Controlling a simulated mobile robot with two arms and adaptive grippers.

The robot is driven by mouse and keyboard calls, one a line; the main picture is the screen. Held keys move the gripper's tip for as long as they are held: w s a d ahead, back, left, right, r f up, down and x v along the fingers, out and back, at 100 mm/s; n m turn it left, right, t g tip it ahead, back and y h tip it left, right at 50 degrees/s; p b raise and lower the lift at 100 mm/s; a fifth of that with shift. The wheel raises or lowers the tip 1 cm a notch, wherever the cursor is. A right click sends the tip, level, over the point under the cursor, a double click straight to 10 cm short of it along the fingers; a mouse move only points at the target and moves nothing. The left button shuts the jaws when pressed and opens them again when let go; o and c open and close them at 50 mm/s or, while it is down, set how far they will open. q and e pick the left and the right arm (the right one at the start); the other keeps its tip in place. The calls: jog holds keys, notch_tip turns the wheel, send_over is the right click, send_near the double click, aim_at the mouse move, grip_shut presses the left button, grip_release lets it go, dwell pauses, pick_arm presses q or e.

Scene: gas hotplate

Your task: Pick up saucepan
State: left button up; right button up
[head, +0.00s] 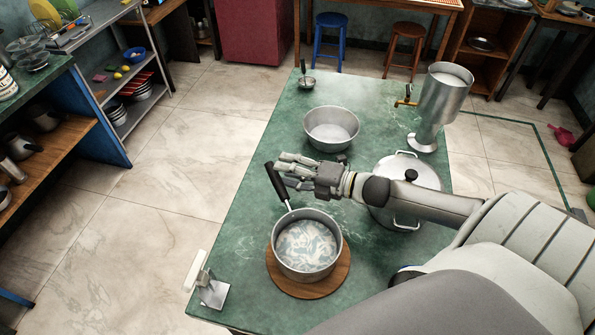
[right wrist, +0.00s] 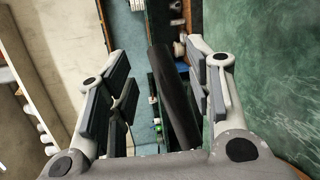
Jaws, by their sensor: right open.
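The saucepan (head: 308,268) is metal, with pale, bluish contents that look like liquid. It sits on a round wooden board (head: 340,283) on the green table, and its black handle (head: 276,182) points up and to the left. My right gripper (head: 281,169) is open at the handle's upper end. In the right wrist view the black handle (right wrist: 172,95) lies between the spread fingers of my right gripper (right wrist: 168,88), with a visible gap on both sides. I cannot tell whether either finger touches it. My left gripper is not in view.
A lidded pot (head: 405,178) stands under my right forearm, and an open metal basin (head: 331,128) stands behind the gripper. A metal dispenser with a tap (head: 440,100) is at the back right. A white-handled metal tool (head: 210,289) lies at the table's front left corner.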

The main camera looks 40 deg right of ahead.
aim_at(273, 164)
jog(key=shift+w, duration=0.15)
jog(key=shift+w+a, duration=0.15)
jog(key=x, duration=0.4)
jog(key=shift+p, duration=0.35)
jog(key=shift+w+a+f, duration=0.15)
jog(key=shift+w+a, duration=0.1)
jog(key=shift+w, duration=0.2)
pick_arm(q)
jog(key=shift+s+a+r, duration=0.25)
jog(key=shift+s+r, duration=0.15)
